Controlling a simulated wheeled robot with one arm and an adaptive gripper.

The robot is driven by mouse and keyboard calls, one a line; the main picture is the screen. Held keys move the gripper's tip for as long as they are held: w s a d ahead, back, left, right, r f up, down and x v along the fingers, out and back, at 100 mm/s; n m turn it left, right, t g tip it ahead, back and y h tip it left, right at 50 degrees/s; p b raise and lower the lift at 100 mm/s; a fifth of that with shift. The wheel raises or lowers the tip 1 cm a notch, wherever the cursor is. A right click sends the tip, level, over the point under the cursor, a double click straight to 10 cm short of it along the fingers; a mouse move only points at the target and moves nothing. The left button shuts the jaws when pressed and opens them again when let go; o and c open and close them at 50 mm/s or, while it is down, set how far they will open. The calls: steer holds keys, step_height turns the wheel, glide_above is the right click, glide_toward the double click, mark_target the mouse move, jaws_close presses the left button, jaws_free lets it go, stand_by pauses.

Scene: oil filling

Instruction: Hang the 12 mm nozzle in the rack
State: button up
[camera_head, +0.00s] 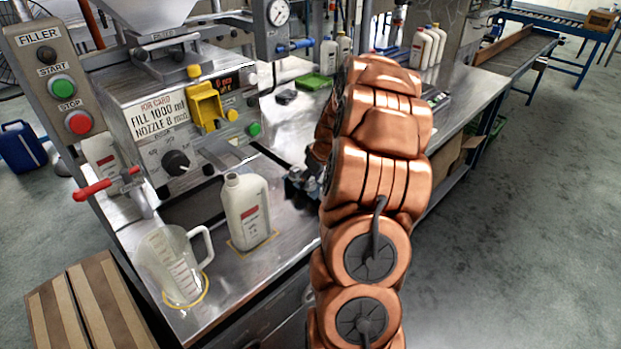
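My copper-coloured arm rises through the middle of the view. My gripper (301,188) shows only partly at the arm's left side, above the steel bench (285,228), to the right of a white bottle. Its fingers are small and dark, and I cannot tell whether they are open or hold anything. I cannot make out the 12 mm nozzle or the rack; my arm hides part of the bench. The filler machine (150,90) stands at the left with a yellow part (205,106) on its front. Its job card (157,112) reads fill 1000 ml, nozzle 8 mm.
The white bottle (246,210) and a clear measuring jug (170,265) stand on the front of the bench. A start/stop post (62,90) and red-handled valve (95,190) are at left. A green tray (313,82) and several white bottles (427,48) stand farther back. Floor at right is clear.

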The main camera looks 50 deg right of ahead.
steer(key=shift+o, duration=0.7)
steer(key=v, duration=1.2)
steer(key=shift+a, duration=0.1)
